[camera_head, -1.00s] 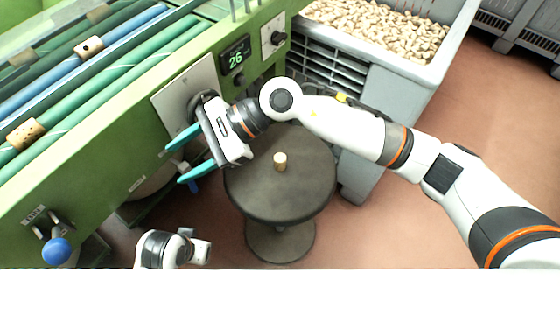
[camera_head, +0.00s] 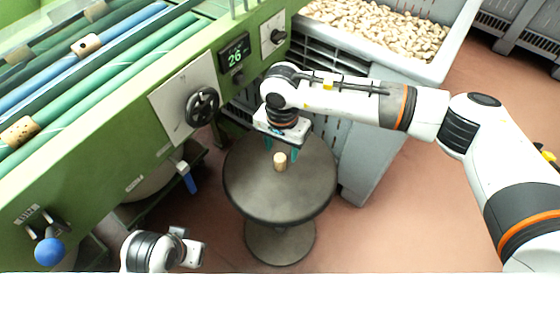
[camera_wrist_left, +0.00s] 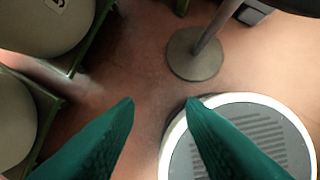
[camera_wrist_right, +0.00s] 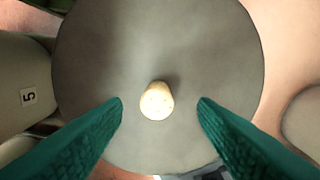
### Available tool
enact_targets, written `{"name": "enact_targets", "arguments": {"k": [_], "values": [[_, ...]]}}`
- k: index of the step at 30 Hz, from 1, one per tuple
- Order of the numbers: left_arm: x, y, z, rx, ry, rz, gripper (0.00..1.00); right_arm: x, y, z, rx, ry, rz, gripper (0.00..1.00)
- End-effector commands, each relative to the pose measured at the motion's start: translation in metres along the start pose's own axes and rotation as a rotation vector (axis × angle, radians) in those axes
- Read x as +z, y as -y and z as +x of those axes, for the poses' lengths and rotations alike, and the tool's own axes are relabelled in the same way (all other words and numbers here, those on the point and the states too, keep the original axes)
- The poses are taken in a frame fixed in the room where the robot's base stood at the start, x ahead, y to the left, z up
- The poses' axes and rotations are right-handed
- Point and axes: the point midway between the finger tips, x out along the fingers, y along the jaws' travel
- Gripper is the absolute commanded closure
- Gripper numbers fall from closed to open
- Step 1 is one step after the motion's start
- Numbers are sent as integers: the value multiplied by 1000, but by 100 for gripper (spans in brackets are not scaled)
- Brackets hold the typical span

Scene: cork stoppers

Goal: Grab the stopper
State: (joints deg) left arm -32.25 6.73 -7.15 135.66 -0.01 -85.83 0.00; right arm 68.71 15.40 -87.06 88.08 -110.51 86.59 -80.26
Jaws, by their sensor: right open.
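A small pale cork stopper (camera_head: 280,161) stands upright on a round dark grey stool top (camera_head: 305,195). My right gripper (camera_head: 281,152) is over the stool at the stopper, pointing down, with green fingers apart. In the right wrist view the stopper (camera_wrist_right: 157,101) lies midway and a little beyond the open fingertips (camera_wrist_right: 160,102), with nothing held. My left gripper's fingers (camera_wrist_left: 160,102) are apart and empty over the floor in the left wrist view; in the head view only part of my left arm shows at lower left.
A green machine with rollers (camera_head: 95,75), a black handwheel (camera_head: 202,106) and a blue-knobbed lever (camera_head: 50,251) stands at left. A grey bin (camera_head: 400,78) full of corks stands behind the stool. Reddish floor is free at right.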

Motion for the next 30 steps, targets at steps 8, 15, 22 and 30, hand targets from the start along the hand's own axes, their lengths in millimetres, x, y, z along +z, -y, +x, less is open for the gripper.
{"name": "enact_targets", "arguments": {"k": [8, 15, 22, 30], "values": [[-1, -1, -20, 2, 12, -1, 64, -4, -3, 41, -1, -3, 1, 47], [-1, -1, -27, 3, 13, -1, 64, -4, -3, 50, 0, -1, 0, 47], [-1, -1, -27, 3, 13, -1, 64, -4, -3, 50, 0, -2, 0, 65], [-1, -1, -27, 3, 13, -1, 64, -4, -3, 50, 0, -2, 0, 94]]}}
